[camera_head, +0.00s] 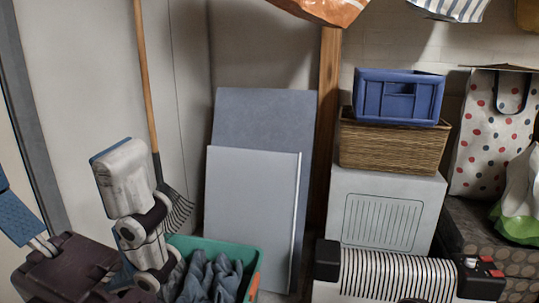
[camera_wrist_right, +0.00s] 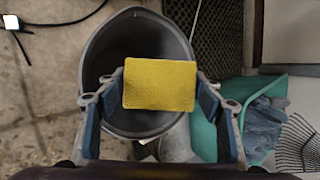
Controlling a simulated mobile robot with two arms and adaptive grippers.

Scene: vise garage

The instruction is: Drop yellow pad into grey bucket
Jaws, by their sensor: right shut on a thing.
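The yellow pad (camera_wrist_right: 160,85) is held between the blue-padded fingers of my right gripper (camera_wrist_right: 160,92) in the right wrist view. The grey bucket (camera_wrist_right: 93,60) is behind the pad in that view, its round opening facing the camera. The pad overlaps the lower right part of the opening, and hides some of the rim. How far apart they are cannot be told. In the head view my left gripper (camera_head: 58,180) is at the left edge, fingers apart and nothing between them. The pad, bucket and right gripper do not show in the head view.
A green crate (camera_head: 256,284) with grey-blue cloth also shows in the right wrist view (camera_wrist_right: 203,135), right of the bucket. A rake (camera_head: 176,205) leans by the wall. Flat panels (camera_head: 250,200) and a striped heater (camera_head: 395,273) stand nearby. A black cable (camera_wrist_right: 60,23) lies on the floor.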

